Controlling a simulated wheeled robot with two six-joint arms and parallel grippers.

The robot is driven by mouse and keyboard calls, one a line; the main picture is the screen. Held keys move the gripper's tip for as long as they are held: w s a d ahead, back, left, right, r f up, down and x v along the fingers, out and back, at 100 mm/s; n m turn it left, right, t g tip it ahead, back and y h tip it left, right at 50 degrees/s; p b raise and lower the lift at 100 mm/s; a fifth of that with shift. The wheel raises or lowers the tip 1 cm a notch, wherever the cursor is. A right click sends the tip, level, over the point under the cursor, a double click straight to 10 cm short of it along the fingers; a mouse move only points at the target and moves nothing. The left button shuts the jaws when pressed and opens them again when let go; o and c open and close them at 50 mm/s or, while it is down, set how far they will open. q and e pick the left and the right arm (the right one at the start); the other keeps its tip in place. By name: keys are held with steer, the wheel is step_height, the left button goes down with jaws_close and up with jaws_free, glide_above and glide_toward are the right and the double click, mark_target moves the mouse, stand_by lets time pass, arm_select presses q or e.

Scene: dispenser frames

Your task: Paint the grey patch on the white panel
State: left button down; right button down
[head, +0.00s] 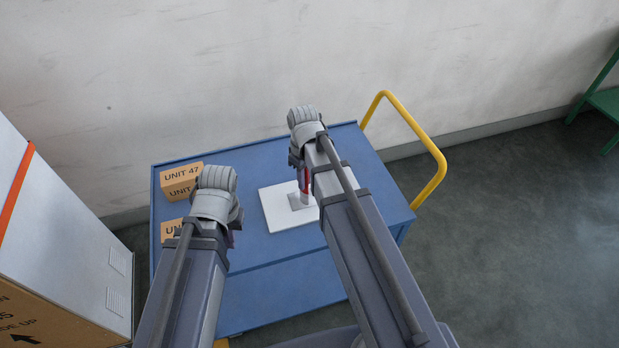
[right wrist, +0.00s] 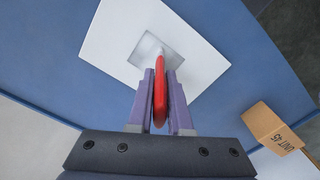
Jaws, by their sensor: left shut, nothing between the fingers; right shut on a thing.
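The white panel (head: 276,215) lies flat on the blue cart top, and its grey patch (head: 297,206) is partly hidden behind my right arm. In the right wrist view the panel (right wrist: 115,35) and the patch (right wrist: 143,53) show more fully. My right gripper (right wrist: 161,88) is shut on a red-handled tool (right wrist: 161,100), probably a brush, whose far end lies over the patch. I cannot tell whether it touches the patch. In the head view my right gripper (head: 304,180) is over the panel. My left gripper (head: 231,238) is shut and empty, left of the panel, its fingers mostly hidden.
The blue cart (head: 290,290) has a yellow handle (head: 437,155) at the right. Cardboard boxes (head: 181,180) labelled UNIT stand at the cart's left side. A large white cabinet (head: 70,235) is at the far left. The wall is behind, and a green frame (head: 603,95) stands far right.

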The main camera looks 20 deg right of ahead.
steer(key=shift+a, duration=0.85)
steer(key=a, duration=0.3)
steer(key=shift+a+f, duration=0.1)
steer(key=shift+a, duration=0.05)
step_height(320, 180, up, 6)
steer(key=p, duration=0.6)
step_height(320, 180, up, 3)
steer(key=p, duration=0.3)
